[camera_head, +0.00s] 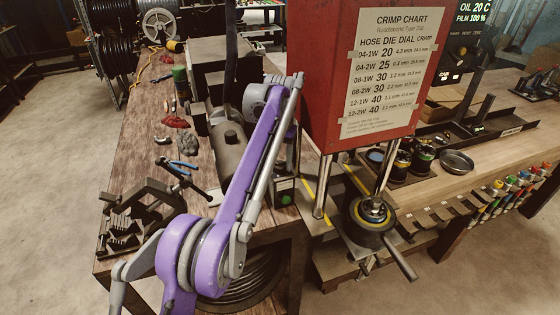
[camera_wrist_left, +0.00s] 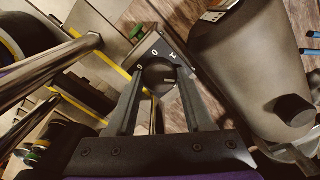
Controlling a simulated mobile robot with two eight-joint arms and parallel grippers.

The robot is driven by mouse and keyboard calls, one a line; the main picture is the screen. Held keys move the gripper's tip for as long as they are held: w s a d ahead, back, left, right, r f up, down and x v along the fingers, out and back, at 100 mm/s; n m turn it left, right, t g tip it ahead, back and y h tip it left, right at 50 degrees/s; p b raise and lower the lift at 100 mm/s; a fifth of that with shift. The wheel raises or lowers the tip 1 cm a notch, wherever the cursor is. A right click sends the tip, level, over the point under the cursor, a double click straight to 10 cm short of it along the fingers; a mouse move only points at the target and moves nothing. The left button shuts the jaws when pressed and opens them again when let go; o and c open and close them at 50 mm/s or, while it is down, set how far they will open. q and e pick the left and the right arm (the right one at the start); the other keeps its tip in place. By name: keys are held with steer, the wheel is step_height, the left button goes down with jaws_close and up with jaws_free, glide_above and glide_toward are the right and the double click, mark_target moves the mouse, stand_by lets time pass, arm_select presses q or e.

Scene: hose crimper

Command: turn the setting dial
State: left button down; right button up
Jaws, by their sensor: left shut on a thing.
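The setting dial (camera_wrist_left: 158,80) is a dark round knob on a small box face with white marks, seen in the left wrist view. My left gripper (camera_wrist_left: 161,72) has one finger on each side of the knob and is shut on it. In the head view, my purple left arm reaches up and over the bench, covering the dial and most of the gripper. A small dark box (camera_head: 284,198) with a green spot shows beside the arm. My right gripper is in neither view.
The red crimper head with its chart (camera_head: 391,62) stands on metal posts close right of the arm. A vise (camera_head: 140,215), pliers (camera_head: 179,167) and red rags lie on the wooden bench. A round die with a handle (camera_head: 371,214) sits right.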

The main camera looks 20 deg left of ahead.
mark_target(280, 164)
arm_select(q)
steer(key=shift+r+n+p, duration=0.2)
steer(key=shift+n+p, duration=0.35)
steer(key=shift+n, duration=1.45)
steer(key=shift+f+n+p, duration=0.15)
steer(key=shift+n+p, duration=0.15)
steer(key=shift+n, duration=0.3)
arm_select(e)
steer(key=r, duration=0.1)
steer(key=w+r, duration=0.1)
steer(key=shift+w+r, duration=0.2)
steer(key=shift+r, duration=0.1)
arm_select(q)
steer(key=shift+c, duration=1.5)
jaws_free()
step_height(280, 164, up, 11)
steer(key=p, duration=0.1)
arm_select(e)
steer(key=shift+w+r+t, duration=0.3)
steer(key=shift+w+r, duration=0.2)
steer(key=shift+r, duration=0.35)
